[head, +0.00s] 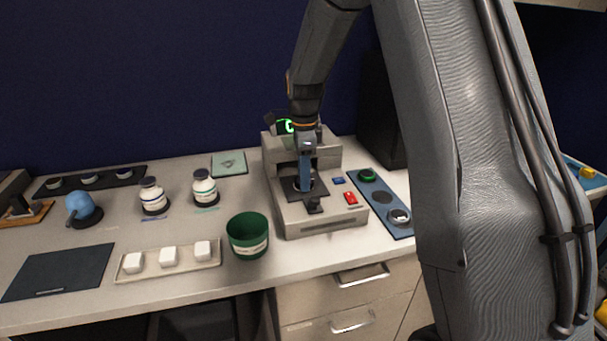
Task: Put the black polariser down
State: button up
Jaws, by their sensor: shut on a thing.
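My gripper (305,183) points down over the stage of the grey bench instrument (330,217). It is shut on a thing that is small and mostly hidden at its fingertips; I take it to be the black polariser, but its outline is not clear. A dark square plate lies on the stage around the fingertips. A small black piece (314,205) shows just in front of them; I cannot tell whether it belongs to the instrument. A blue holder strip (399,228) right of the instrument carries a green-ringed disc (366,175), a dark round spot (383,197) and a pale, dark-rimmed disc (399,216).
A green cup (248,236) stands close to the instrument's left. A red switch (351,198) is on the instrument. My arm hides the right side.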

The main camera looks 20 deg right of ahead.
jog(key=o, duration=1)
jog(key=shift+o, duration=0.2)
notch_tip(320, 180, up, 12)
jog(key=b, duration=0.4)
jog(key=s+f+n, duration=0.2)
jog(key=s+n, duration=0.1)
jog(key=s+f+n, duration=0.3)
jog(key=s, duration=0.1)
jog(key=s+f+n, duration=0.2)
jog(key=s+n, duration=0.1)
jog(key=shift+s+f, duration=0.2)
jog(key=s+f+n, duration=0.4)
jog(key=s+n, duration=0.1)
jog(key=s, duration=0.2)
jog(key=s+f+n+t, duration=0.1)
jog(key=s+f+n, duration=0.2)
jog(key=s+n, duration=0.2)
jog(key=s, duration=0.2)
jog(key=shift+s+f+n, duration=0.4)
jog(key=shift+a, duration=0.1)
